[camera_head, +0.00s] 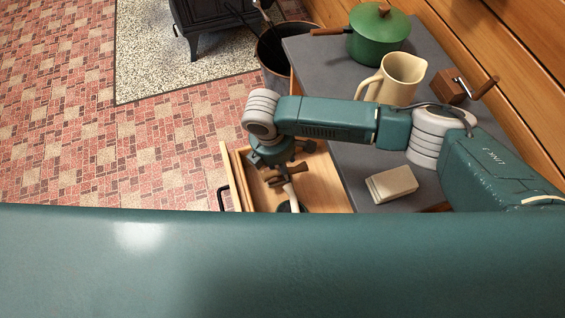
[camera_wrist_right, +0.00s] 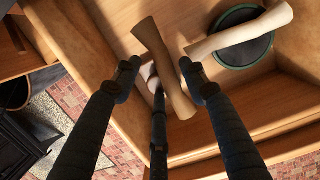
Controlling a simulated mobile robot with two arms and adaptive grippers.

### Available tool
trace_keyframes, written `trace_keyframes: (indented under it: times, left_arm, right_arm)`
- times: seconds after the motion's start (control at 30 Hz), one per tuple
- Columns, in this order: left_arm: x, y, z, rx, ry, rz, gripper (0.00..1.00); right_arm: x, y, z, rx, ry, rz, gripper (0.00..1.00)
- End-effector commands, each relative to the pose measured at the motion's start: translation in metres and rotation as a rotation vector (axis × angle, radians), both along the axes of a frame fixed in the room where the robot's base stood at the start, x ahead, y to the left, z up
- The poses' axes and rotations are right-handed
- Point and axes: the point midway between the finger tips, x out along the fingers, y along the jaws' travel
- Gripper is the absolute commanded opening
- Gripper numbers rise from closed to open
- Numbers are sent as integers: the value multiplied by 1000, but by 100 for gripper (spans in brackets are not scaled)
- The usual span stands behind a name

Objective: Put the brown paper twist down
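The brown paper twist (camera_wrist_right: 165,65) lies slantwise between my right gripper's fingers in the wrist view, over the wooden drawer floor. In the head view it is a small dark brown shape, partly hidden by the gripper. My right gripper (camera_head: 274,172) points down into the open drawer. In the wrist view its outer fingertips (camera_wrist_right: 160,74) stand apart, with gaps beside the twist; a third finger shows between them. Whether any finger touches the twist is unclear. A cream twist (camera_wrist_right: 240,33) lies partly over a dark green round dish (camera_wrist_right: 247,52) to the right. My left gripper is not seen.
The open drawer (camera_head: 325,190) has raised wooden walls close around the gripper. On the grey counter (camera_head: 345,160) stand a green pot (camera_head: 378,38), a cream jug (camera_head: 402,75), a wooden grinder (camera_head: 449,87) and a pale block (camera_head: 391,184). A bucket (camera_head: 275,58) stands behind the drawer.

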Motion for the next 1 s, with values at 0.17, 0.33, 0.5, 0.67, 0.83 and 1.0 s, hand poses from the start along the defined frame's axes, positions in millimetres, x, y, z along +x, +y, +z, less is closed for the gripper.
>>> trace_keyframes:
  times: [0.17, 0.33, 0.5, 0.67, 0.83, 1.0]
  left_arm:
    - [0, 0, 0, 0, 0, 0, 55]
    - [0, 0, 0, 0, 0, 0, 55]
    - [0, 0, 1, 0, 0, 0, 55]
    - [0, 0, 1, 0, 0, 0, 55]
    - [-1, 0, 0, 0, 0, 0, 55]
    - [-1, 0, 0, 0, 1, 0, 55]
  right_arm:
    - [0, 0, 0, 0, -1, 0, 55]
    - [0, 0, 2, 0, -1, 1, 55]
    - [0, 3, 20, 2, -2, 1, 55]
    - [-1, 8, 54, 3, -4, 3, 55]
    - [-3, 13, 89, 3, -3, 2, 55]
    - [-4, 16, 113, 2, -2, 0, 55]
